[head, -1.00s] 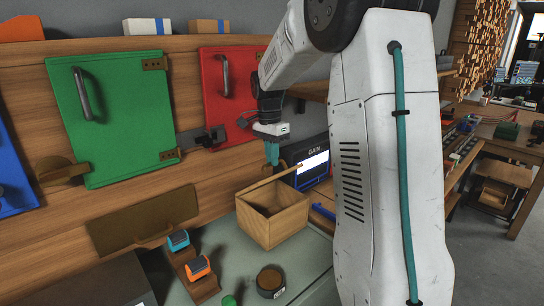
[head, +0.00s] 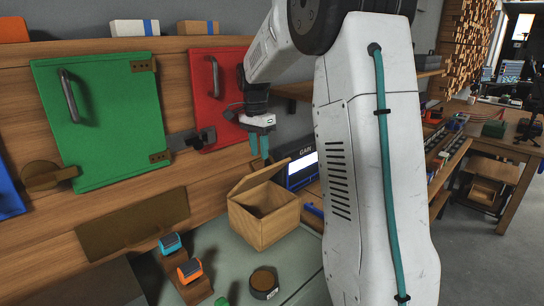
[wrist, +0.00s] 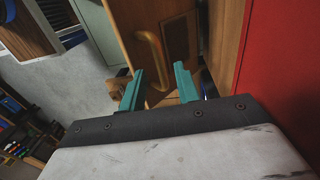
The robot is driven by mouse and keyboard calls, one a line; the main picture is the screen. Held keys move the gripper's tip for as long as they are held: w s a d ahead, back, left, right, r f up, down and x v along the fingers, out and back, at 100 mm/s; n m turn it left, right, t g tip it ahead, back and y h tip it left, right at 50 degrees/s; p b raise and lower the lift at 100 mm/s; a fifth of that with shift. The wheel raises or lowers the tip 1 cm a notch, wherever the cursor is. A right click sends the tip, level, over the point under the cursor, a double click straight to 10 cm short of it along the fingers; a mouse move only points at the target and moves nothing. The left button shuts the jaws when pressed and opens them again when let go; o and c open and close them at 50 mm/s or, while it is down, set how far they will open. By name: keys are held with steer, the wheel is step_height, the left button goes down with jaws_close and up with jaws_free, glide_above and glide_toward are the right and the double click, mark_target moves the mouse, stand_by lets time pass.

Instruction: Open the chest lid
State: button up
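The wooden chest (head: 262,223) stands on the grey-green worktop, left of my arm in the head view. Its lid (head: 262,174) is tilted up, partly open, with the dark interior showing below it. My gripper (head: 260,152) is just above the lid's raised side, fingers pointing down. In the wrist view my gripper (wrist: 158,88) has its two teal fingers apart with no object between their tips. Beyond them is a wooden panel, probably the lid (wrist: 180,15), with a brass handle (wrist: 152,52). Whether the fingers touch the lid cannot be told.
A blue GAIN box (head: 296,172) stands close behind the chest. Green (head: 100,120) and red (head: 210,95) doors are on the wooden wall panel. Blue and orange blocks (head: 190,269) and a dark round tin (head: 264,284) are in front of the chest.

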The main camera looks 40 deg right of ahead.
steer(key=s+a+r, duration=0.1)
steer(key=s+a, duration=0.1)
steer(key=s, duration=0.5)
steer(key=s+a+r, duration=0.2)
steer(key=s+a, duration=0.1)
steer(key=s, duration=0.5)
steer(key=shift+r, duration=0.25)
steer(key=shift+s, duration=0.1)
steer(key=c, duration=0.3)
steer(key=shift+s+d, duration=0.15)
steer(key=shift+d, duration=0.25)
jaws_close()
steer(key=w+d+r+t, duration=0.4)
steer(key=w+d+t, duration=0.15)
steer(key=w, duration=0.25)
steer(key=shift+t, duration=0.25)
steer(key=x, duration=0.6)
steer(key=a+x, duration=0.1)
steer(key=x, duration=0.3)
steer(key=shift+f, duration=0.1)
